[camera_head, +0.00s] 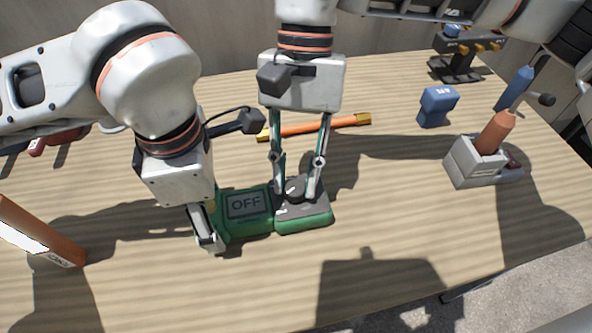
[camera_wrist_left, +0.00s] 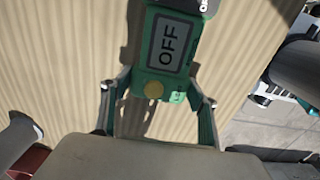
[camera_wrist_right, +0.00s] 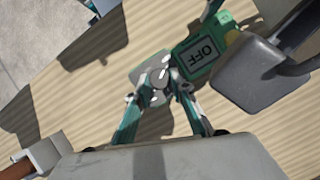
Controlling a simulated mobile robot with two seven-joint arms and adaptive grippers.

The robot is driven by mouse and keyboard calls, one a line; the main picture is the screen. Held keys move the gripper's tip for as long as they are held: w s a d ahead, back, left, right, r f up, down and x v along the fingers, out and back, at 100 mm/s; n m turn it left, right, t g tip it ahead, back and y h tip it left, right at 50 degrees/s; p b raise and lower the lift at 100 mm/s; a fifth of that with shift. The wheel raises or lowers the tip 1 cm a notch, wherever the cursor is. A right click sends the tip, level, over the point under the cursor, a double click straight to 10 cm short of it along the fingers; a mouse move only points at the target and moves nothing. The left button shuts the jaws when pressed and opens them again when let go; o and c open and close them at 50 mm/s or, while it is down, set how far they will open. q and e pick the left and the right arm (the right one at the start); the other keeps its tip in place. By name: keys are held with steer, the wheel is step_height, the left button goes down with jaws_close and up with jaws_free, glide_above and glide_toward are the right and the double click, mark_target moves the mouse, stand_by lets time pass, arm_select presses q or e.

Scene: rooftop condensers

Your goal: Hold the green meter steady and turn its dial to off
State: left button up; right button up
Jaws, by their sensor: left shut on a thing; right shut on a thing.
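The green meter (camera_head: 246,222) lies flat on the wooden table; its screen reads OFF, and it also shows in the left wrist view (camera_wrist_left: 168,68) and right wrist view (camera_wrist_right: 190,80). My left gripper (camera_head: 208,230) is shut on the meter's left end, a finger along each side. The round dial (camera_head: 294,188) sits on the dark face at the meter's right end. My right gripper (camera_head: 296,190) points down from above and is shut on the dial. Its fingertips (camera_wrist_right: 160,85) partly hide the dial, so I cannot read its pointer.
An orange bar with yellow ends (camera_head: 318,127) lies behind the meter. A blue block (camera_head: 437,106) and a grey holder (camera_head: 470,165) with an orange-handled tool (camera_head: 496,131) stand right. An orange box (camera_head: 40,235) is at left. The table in front is clear.

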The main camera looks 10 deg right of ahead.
steer(key=o, duration=1.1)
steer(key=shift+o, duration=0.2)
steer(key=v, duration=1.2)
arm_select(q)
steer(key=o, duration=1.6)
